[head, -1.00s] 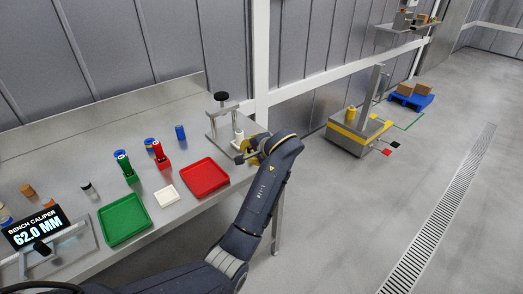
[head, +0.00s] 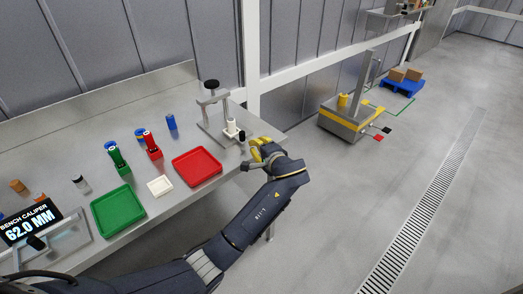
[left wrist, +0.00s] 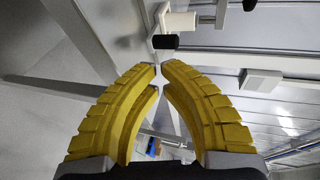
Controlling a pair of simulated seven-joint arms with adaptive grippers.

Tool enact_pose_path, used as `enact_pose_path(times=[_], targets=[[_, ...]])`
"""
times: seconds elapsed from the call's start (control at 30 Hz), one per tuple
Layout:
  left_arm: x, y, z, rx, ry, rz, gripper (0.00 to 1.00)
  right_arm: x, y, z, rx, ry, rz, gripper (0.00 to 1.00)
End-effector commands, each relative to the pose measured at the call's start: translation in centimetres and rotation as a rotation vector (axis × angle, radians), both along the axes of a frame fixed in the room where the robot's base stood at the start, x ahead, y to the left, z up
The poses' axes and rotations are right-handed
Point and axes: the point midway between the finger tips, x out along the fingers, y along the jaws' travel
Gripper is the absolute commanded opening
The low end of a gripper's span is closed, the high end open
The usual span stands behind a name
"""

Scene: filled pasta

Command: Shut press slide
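The press (head: 206,118) stands at the right end of the steel bench, a metal frame with a black knob on top. A white cylinder (head: 231,127) and a black handle (head: 242,138) are at its front right, on the slide side. In the left wrist view the black handle (left wrist: 165,42) and white cylinder (left wrist: 180,22) lie just beyond my fingertips. My left gripper (head: 255,149), with yellow fingers, is by the bench's right edge, apart from the handle. Its fingertips (left wrist: 159,70) come nearly together with nothing between them. My right gripper is out of view.
A red tray (head: 196,167), a white pad (head: 160,186) and a green tray (head: 118,211) lie left of the press. Red, green and blue holders stand behind them. A yellow-striped cart (head: 345,119) stands on the floor beyond the bench.

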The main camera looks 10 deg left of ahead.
Motion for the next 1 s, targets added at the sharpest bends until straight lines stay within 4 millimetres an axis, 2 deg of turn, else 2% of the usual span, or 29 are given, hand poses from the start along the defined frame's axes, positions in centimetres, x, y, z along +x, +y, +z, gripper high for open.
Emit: enact_pose_path(times=[0.2, 0.4, 0.6, 1.0], targets=[[2.6, 2.2, -0.7, 0.002, -0.002, 0.001, 0.00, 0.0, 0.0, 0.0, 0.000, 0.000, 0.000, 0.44], [4.2, 3.5, -0.7, 0.002, -0.001, 0.001, 0.00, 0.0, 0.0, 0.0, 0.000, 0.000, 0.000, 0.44], [4.9, 4.0, -0.7, -0.001, -0.001, 0.000, 0.00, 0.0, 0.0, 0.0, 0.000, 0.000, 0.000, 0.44], [5.0, 4.1, -0.8, -0.001, -0.001, 0.000, 0.00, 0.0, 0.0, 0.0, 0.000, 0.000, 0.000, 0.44]])
